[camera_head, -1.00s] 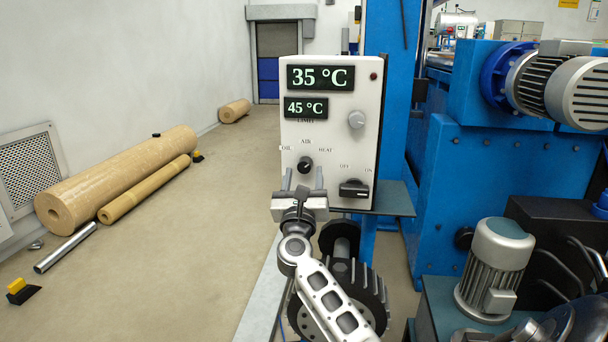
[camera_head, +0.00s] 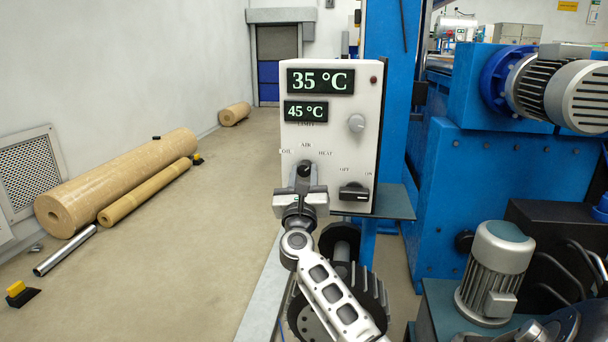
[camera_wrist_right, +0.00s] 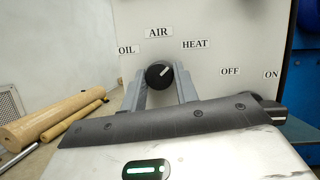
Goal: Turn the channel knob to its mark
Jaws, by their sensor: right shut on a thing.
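The channel knob (camera_head: 304,167) is a small black round knob low on the front of the white control box (camera_head: 342,135). The labels OIL, AIR and HEAT stand around it. In the right wrist view the white line on the knob (camera_wrist_right: 159,74) points up and right, toward HEAT. My right gripper (camera_head: 303,179) is shut on the knob, with one grey finger on each side of it. The fingers also show in the wrist view (camera_wrist_right: 160,84). In the head view the gripper partly covers the knob. My left gripper is not in view.

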